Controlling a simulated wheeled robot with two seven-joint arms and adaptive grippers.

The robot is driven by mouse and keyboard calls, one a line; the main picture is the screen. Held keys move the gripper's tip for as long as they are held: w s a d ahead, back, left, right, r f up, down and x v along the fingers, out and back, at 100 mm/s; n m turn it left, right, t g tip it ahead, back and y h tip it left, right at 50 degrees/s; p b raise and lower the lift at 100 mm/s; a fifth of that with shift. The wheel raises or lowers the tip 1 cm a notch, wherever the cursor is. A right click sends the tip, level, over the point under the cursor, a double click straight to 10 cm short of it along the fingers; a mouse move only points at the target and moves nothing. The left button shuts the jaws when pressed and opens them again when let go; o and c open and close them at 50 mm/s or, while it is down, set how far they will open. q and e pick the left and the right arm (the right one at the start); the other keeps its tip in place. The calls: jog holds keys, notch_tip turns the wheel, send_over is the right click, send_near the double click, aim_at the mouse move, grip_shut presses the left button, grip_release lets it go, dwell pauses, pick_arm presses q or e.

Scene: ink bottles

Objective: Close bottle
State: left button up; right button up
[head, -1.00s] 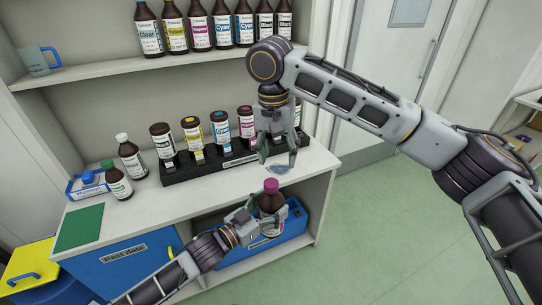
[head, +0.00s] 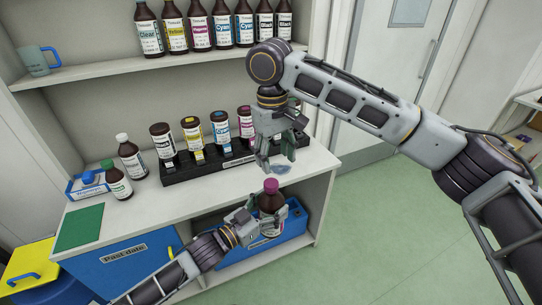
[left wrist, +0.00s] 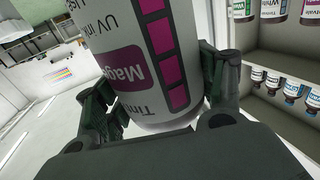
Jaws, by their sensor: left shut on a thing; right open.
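A brown bottle (head: 270,204) with a magenta cap (head: 271,185) is held upright in front of the counter by my left gripper (head: 262,222). The cap sits on its top. In the left wrist view, the bottle's white label with magenta squares (left wrist: 145,65) fills the middle, between the two fingers. My right gripper (head: 275,166) is open and points down above the counter edge, just above and behind the cap. Its fingers are apart from the cap and hold nothing that I can see.
A black rack (head: 205,167) with several upturned ink bottles stands on the counter. Two loose bottles, a blue-and-white tray (head: 75,190) and a green mat (head: 80,228) are at left. The floor at right is clear.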

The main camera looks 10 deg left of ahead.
aim_at(271, 182)
jog(key=n, duration=0.6)
jog(key=shift+s+a, duration=0.15)
jog(key=shift+a, duration=0.05)
jog(key=n, duration=0.6)
jog(key=shift+s+a+n, duration=0.1)
jog(key=shift+a+n, duration=0.05)
jog(key=shift+n, duration=0.15)
jog(key=n, duration=0.6)
jog(key=shift+a+y, duration=0.15)
jog(key=shift+y, duration=0.15)
jog(key=n, duration=0.6)
jog(key=shift+n, duration=0.4)
jog(key=shift+f, duration=0.15)
jog(key=shift+f, duration=3.9)
jog(key=shift+c, duration=0.2)
